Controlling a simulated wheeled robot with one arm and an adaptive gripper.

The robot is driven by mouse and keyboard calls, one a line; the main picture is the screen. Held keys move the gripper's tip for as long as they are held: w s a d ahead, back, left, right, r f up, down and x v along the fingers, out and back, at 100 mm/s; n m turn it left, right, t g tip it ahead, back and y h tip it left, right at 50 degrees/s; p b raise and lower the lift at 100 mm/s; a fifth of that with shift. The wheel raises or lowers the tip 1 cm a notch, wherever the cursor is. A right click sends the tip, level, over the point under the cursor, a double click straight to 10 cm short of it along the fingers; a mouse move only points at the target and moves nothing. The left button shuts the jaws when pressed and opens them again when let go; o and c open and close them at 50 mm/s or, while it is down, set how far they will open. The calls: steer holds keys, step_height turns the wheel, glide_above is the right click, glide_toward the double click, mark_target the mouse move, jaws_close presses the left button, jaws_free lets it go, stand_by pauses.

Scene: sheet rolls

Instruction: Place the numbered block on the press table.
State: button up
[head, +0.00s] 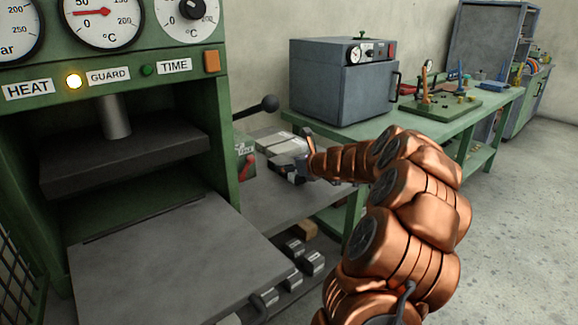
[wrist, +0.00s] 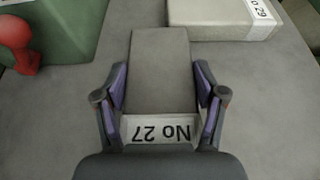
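The grey block marked No 27 (wrist: 160,75) has a white label band and lies between the fingers of my gripper (wrist: 160,88) in the wrist view. The fingers stand along both of its sides, very close to it; I cannot tell whether they press on it. In the head view my gripper (head: 300,172) is over the grey side shelf, partly hidden by my arm. The press table (head: 170,262) is the flat, bare grey plate under the press's upper plate (head: 125,160), at the left.
Another block, labelled with a 29 (wrist: 220,18), lies just beyond. A green box (wrist: 60,30) and a red knob (wrist: 14,38) are at the upper left. Several small blocks (head: 293,247) sit lower down. A green bench (head: 440,128) carries a grey oven (head: 340,85).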

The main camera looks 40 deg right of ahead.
steer(key=o, duration=0.5)
steer(key=shift+c, duration=0.2)
steer(key=shift+s+r, duration=0.15)
steer(key=shift+r, duration=0.05)
steer(key=p+v, duration=0.2)
steer(key=v, duration=0.9)
steer(key=shift+s+a+r, duration=0.1)
steer(key=shift+s+r, duration=0.05)
steer(key=shift+s, duration=0.2)
